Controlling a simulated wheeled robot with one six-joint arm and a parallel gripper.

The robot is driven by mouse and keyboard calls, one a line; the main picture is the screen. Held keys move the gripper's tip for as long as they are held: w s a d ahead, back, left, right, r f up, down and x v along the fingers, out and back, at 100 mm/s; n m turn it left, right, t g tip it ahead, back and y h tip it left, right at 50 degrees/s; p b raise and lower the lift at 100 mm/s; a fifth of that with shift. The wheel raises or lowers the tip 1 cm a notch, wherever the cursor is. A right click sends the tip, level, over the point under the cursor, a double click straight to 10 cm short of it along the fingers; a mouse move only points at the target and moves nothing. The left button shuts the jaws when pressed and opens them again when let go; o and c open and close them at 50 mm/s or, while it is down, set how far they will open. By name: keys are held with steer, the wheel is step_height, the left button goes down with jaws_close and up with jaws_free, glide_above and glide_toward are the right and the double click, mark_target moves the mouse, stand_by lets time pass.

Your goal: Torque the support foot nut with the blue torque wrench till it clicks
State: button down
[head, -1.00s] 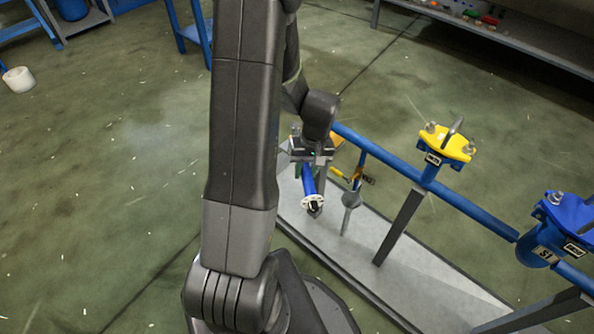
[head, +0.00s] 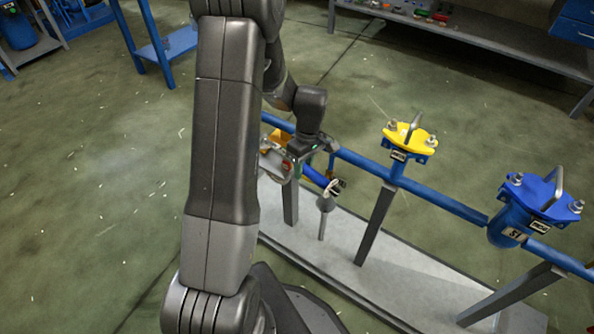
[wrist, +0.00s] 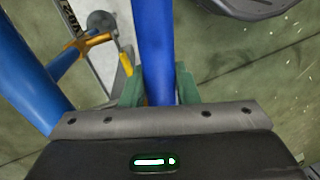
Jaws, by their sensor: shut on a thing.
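My gripper (wrist: 158,90) is shut on the blue torque wrench (wrist: 156,45). Its green fingers press on both sides of the blue handle, which runs up out of the wrist view. In the head view the wrench (head: 317,178) slants down to the right from my gripper, with a pale ringed end at its lower right. It is above the long grey base plate (head: 300,262), beside the blue pipe. I cannot make out the support foot nut in either view, nor whether the wrench touches anything.
The blue pipe (head: 362,162) runs close by my gripper, with a yellow-capped fitting (head: 410,138) and a blue-capped housing (head: 540,200) to the right. Grey posts (head: 376,228) stand on the plate. Open floor lies left.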

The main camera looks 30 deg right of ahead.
steer(key=d+n, duration=0.1)
steer(key=d, duration=0.1)
steer(key=shift+w+d+n, duration=0.3)
steer(key=shift+w+n, duration=0.1)
steer(key=shift+a, duration=0.1)
steer(key=shift+s+a+m, duration=0.25)
steer(key=shift+a+m, duration=0.3)
steer(key=shift+a, duration=0.2)
steer(key=shift+s+a+m, duration=0.2)
steer(key=shift+a+m, duration=0.35)
steer(key=shift+a, duration=0.2)
steer(key=shift+s+a+m, duration=0.1)
steer(key=shift+a+m, duration=1)
steer(key=shift+a, duration=0.5)
